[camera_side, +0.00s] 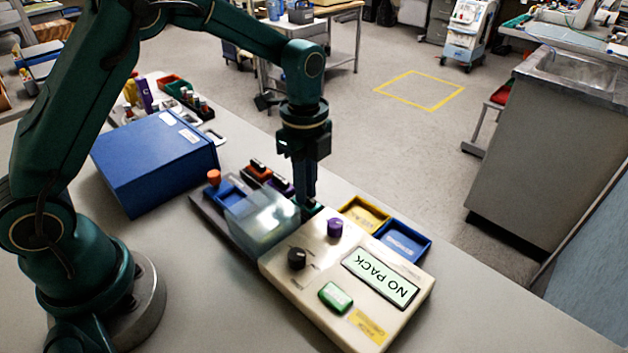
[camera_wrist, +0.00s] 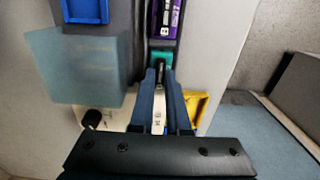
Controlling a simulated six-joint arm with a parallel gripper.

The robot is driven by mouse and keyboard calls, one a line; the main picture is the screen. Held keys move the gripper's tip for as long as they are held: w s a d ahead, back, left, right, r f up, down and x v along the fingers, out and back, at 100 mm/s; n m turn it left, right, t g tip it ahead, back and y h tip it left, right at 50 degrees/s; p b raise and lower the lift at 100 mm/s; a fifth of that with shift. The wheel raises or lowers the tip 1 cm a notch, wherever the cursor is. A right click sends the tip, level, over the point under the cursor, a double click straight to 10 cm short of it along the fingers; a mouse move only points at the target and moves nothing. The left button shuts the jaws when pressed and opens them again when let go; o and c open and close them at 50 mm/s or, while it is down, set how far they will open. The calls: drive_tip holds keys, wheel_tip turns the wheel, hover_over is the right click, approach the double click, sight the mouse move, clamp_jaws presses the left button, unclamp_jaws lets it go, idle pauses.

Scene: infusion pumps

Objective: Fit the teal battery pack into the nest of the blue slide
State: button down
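The teal battery pack (camera_wrist: 161,57) shows at the fingertips in the wrist view, with a black grip on it between the fingers. In the side view my gripper (camera_side: 308,198) points straight down between the clear cover and the pump, and the pack is mostly hidden there. My gripper (camera_wrist: 161,74) has its fingers on both sides of the black grip; I cannot tell whether they press on it. The blue slide (camera_side: 230,193) lies left of the clear cover; it also shows at the top left of the wrist view (camera_wrist: 86,10).
A clear cover (camera_side: 263,216) stands close left of my gripper. The cream pump (camera_side: 330,290) reads "NO PACK". Purple (camera_wrist: 166,18) and orange packs (camera_side: 258,172) sit behind. Yellow (camera_side: 365,214) and blue trays (camera_side: 403,241) lie at right. A blue box (camera_side: 155,165) stands at left.

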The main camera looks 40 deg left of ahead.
idle(0.3)
drive_tip(key=shift+r, duration=3)
drive_tip(key=s+a+r+g, duration=0.2)
drive_tip(key=s+a+r, duration=0.1)
drive_tip(key=s+a, duration=0.55)
drive_tip(key=shift+w+a+f, duration=0.1)
drive_tip(key=shift+w+f, duration=0.05)
drive_tip(key=shift+f, duration=1.1)
drive_tip(key=shift+w+f, duration=0.1)
drive_tip(key=shift+f, duration=1.15)
drive_tip(key=shift+f, duration=1)
drive_tip(key=c, duration=1.2)
unclamp_jaws()
